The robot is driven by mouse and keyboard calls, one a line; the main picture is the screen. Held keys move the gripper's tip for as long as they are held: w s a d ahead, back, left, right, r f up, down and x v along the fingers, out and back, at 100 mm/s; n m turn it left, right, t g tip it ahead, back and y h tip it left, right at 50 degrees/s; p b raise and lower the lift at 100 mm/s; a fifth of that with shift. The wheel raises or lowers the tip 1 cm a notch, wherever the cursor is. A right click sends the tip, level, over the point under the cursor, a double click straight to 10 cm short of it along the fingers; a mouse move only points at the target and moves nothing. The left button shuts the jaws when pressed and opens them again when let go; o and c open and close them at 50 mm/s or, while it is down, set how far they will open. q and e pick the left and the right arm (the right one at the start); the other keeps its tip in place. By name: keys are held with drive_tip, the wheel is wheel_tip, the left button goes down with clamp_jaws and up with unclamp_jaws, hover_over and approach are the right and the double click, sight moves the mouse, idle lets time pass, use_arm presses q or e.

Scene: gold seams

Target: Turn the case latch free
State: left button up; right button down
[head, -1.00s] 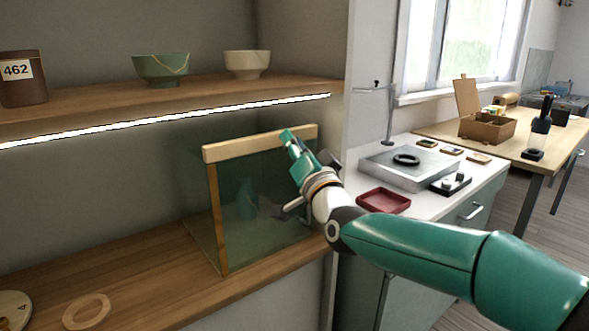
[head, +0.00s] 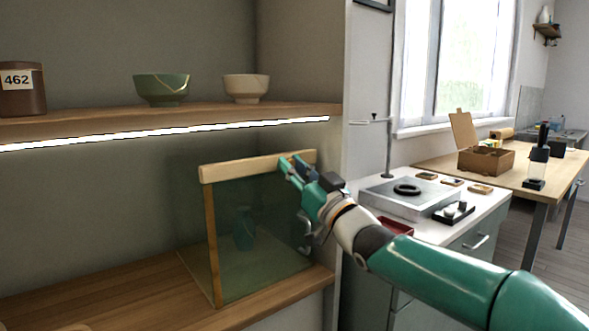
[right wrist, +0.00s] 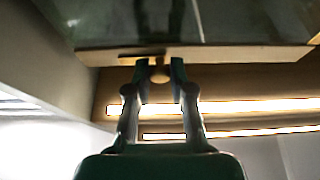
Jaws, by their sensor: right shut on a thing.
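The glass case (head: 222,270) has a pale wooden top rail (head: 240,171) and stands on the lower wooden shelf. A teal vase (head: 243,229) shows dimly through its glass. My right gripper (head: 288,166) is at the right part of the top rail. In the right wrist view its two fingers (right wrist: 160,75) are on either side of a small round knob, the case latch (right wrist: 160,76), and shut on it. The fingers hide the latch in the head view. Which way the latch is turned cannot be told. My left gripper is not in view.
The upper shelf (head: 100,119) above the case holds a green bowl (head: 161,89), a cream bowl (head: 245,88) and a brown jar (head: 22,90) labelled 462.

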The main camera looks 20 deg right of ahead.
drive_tip(key=shift+w+f, duration=0.1)
drive_tip(key=shift+f, duration=0.25)
drive_tip(key=c, duration=1.1)
unclamp_jaws()
drive_tip(key=shift+o, duration=0.4)
drive_tip(key=shift+r, duration=0.2)
drive_tip(key=v, duration=1.2)
drive_tip(key=shift+f, duration=0.15)
